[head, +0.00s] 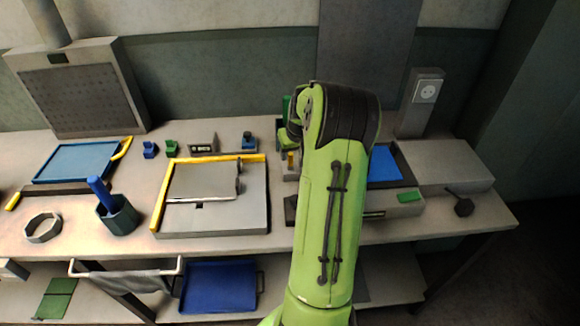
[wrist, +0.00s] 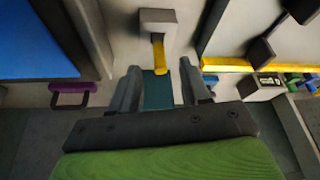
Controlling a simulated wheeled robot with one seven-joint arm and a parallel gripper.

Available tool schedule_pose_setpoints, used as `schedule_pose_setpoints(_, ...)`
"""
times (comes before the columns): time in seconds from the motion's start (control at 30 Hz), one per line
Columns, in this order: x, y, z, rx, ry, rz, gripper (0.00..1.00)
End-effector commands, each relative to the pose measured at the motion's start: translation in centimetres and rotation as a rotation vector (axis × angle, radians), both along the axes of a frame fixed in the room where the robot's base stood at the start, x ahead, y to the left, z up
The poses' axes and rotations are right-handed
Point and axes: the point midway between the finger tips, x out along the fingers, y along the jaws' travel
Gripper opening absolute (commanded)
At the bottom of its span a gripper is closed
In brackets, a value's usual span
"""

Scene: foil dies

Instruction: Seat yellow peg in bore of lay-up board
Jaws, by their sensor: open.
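The yellow peg (wrist: 159,56) shows in the wrist view between my fingertips, with its far end at a grey block (wrist: 158,20). My gripper (wrist: 159,70) is open, one finger on each side of the peg, with visible gaps. What appears to be the lay-up board (head: 255,208) is a pale grey panel with yellow edge strips, left of my arm. A small dark square opening shows near its middle; I cannot tell whether this is the bore.
A grey plate (head: 203,181) lies on the board. A blue peg stands in a dark cup (head: 118,220) to the left, near a ring (head: 43,228). A blue tray (head: 75,162) lies farther left. Right of my arm are a blue panel (head: 383,165) and grey blocks.

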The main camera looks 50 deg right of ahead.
Motion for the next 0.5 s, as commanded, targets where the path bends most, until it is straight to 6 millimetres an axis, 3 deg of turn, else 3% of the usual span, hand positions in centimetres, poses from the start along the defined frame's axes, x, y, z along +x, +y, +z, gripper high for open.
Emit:
schedule_pose_setpoints(0.3, 1.8, -1.2, -4.6, 0.002, 0.0, 0.002, 0.46)
schedule_pose_setpoints(0.5, 2.1, -1.4, -5.2, -0.002, -0.001, 0.001, 0.46)
